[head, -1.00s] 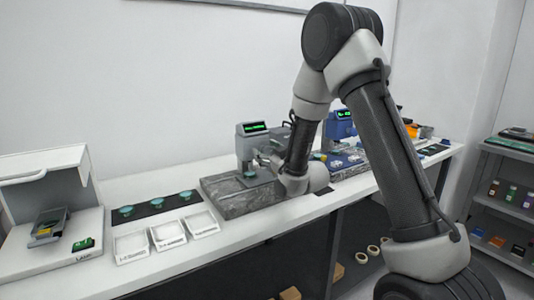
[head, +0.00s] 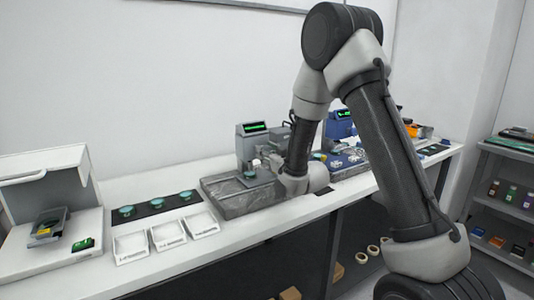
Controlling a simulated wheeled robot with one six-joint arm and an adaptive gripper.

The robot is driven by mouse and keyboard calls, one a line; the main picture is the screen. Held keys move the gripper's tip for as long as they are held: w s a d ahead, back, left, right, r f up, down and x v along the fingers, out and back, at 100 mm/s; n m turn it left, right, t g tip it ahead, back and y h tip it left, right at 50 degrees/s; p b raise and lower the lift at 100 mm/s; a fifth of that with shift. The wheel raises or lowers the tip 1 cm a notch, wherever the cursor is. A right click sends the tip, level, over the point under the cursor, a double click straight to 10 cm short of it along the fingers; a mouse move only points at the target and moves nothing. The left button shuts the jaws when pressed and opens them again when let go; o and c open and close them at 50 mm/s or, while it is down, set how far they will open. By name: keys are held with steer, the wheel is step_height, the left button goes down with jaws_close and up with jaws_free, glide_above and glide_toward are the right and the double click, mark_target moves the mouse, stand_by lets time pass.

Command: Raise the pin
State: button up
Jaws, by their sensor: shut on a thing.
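The grey gauge (head: 252,130) with a lit green display stands at the back of a dark stone slab (head: 225,196). A flat plate (head: 256,180) lies on the slab below it. My gripper (head: 262,163) is at the front of the gauge, reaching in from the right. It is shut on a small part there, which I take to be the pin. A small pale spot shows at the fingertips. The pin itself is too small and too covered by the gripper to make out clearly.
Three teal discs (head: 157,203) sit on a dark strip at left, behind three white trays (head: 168,235). A white open-fronted station (head: 65,255) holds a grey bin. A blue instrument (head: 340,128) stands right, partly behind my arm.

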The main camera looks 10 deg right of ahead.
steer(key=m, duration=0.9)
steer(key=shift+a+m, duration=0.1)
steer(key=shift+m, duration=0.3)
steer(key=m, duration=0.4)
steer(key=shift+m, duration=0.3)
steer(key=m, duration=0.4)
steer(key=shift+s+m, duration=0.1)
steer(key=shift+m, duration=0.3)
steer(key=o, duration=1)
steer(key=shift+o, duration=0.2)
steer(key=v, duration=0.7)
steer(key=shift+s, duration=0.2)
